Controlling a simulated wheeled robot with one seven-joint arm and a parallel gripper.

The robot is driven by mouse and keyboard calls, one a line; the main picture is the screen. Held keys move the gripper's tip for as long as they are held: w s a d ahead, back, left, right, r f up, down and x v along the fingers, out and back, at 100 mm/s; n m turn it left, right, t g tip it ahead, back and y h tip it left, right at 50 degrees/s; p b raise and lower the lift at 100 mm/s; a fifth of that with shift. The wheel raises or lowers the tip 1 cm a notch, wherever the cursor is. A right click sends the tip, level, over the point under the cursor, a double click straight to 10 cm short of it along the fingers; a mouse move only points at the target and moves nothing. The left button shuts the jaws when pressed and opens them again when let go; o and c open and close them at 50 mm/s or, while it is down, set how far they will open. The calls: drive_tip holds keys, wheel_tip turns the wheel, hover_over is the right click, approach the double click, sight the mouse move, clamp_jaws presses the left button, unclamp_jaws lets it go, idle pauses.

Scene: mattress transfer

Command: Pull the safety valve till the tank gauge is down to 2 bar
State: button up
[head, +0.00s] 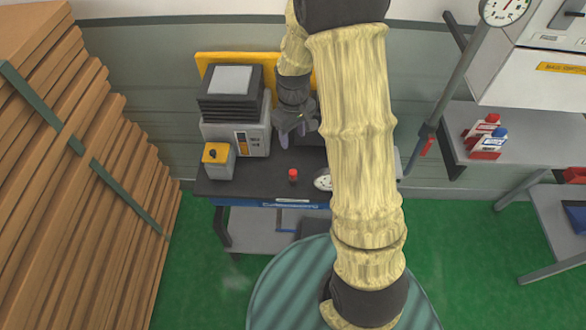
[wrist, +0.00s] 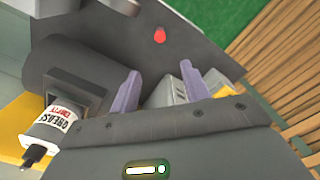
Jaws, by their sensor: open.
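My gripper (head: 292,136) is open and empty above the back of the dark workbench (head: 225,187). Its two purple-grey fingers stand apart in the wrist view (wrist: 161,72). A small red knob (head: 293,174) stands near the bench's front edge, apart from my gripper. A red round top, seemingly the same knob, shows beyond the fingertips in the wrist view (wrist: 160,36). A white dial gauge (head: 322,182) lies right of the knob, partly covered by my arm; its reading cannot be made out. I cannot tell for sure which part is the safety valve.
A grey machine (head: 236,134) and a yellow-topped box (head: 217,161) occupy the bench's left. Stacked boards (head: 70,180) fill the left. A grease bottle (wrist: 50,128) shows beside my gripper.

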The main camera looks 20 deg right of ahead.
sight(293, 172)
wheel_tip(293, 172, down, 17)
drive_tip(key=p, duration=0.4)
drive_tip(key=shift+f+p, duration=0.2)
drive_tip(key=shift+p, duration=0.15)
drive_tip(key=shift+c, duration=0.3)
